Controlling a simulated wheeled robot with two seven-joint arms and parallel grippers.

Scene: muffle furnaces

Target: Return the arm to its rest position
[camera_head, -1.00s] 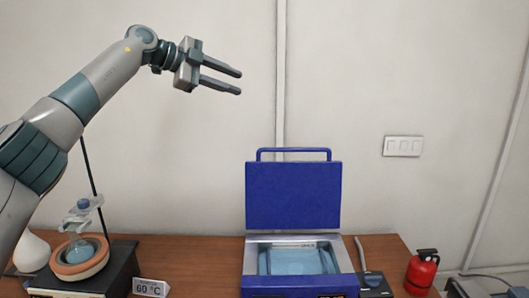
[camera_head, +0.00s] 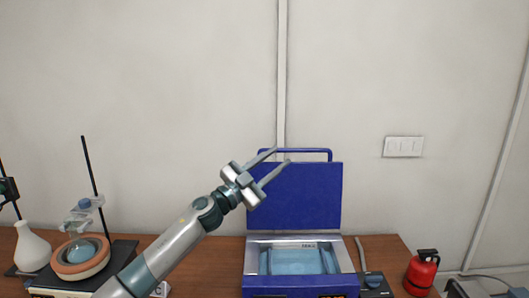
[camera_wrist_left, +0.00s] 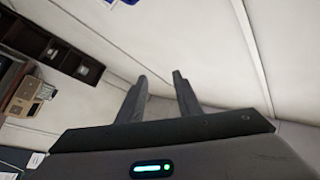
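My left arm comes in from the bottom left in the head view. Its left gripper (camera_head: 277,167) is open and empty, with its two fingers apart and pointing up and to the right. It appears in front of the raised lid of the blue water bath (camera_head: 325,200). My right gripper does not show in either view.
A white flask (camera_head: 32,248) and a heating mantle (camera_head: 80,262) with a round flask stand at the left of the wooden table (camera_head: 215,255). A switch plate (camera_head: 403,147) is on the wall.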

